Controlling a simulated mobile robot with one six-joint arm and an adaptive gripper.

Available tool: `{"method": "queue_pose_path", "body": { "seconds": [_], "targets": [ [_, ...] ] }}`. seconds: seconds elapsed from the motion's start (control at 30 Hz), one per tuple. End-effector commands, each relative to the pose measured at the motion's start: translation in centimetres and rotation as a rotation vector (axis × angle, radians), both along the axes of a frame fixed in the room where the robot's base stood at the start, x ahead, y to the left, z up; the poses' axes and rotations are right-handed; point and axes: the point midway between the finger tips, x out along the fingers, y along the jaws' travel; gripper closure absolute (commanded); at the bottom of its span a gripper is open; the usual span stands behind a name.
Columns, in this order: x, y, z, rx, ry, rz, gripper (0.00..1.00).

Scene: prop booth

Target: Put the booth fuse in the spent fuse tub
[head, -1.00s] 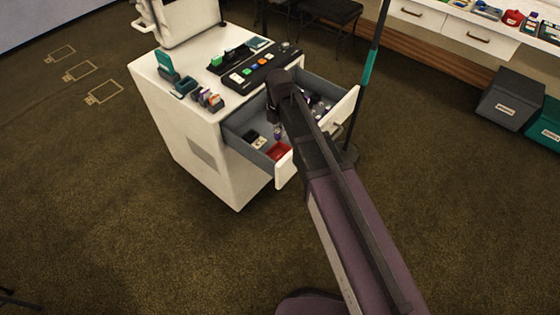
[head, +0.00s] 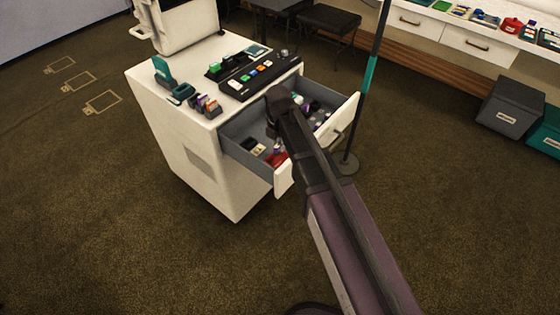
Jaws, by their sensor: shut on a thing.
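The drawer (head: 240,161) of the white cabinet (head: 205,178) stands open. My gripper (head: 273,131) points down into it, and my arm hides much of the jaws. It is shut on a small purple and pale thing, apparently the booth fuse (head: 278,148). The fuse shows just over the red tub (head: 276,160) in the drawer's near left part, which I take for the spent fuse tub. I cannot tell whether the fuse touches the tub. The tub's right side is partly hidden.
Beside the tub lie small black and cream items (head: 255,146). Several small items (head: 318,113) lie in the drawer's right part. A button panel (head: 250,75) and card holders (head: 208,104) sit on the cabinet top. A stand with a dark pole (head: 365,90) rises close to the drawer's right.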

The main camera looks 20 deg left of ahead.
Motion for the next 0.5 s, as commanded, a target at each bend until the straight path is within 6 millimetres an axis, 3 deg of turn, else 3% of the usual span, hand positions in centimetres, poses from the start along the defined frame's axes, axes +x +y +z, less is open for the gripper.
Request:
{"method": "queue_pose_path", "body": {
  "seconds": [0.03,0.2,0.5],
  "targets": [
    [0.0,0.0,-1.0,0.0,0.0,0.0,1.0],
    [0.0,0.0,-2.1,0.0,0.0,0.0,1.0],
    [0.0,0.0,-2.3,0.0,0.0,0.0,1.0]
  ]
}}
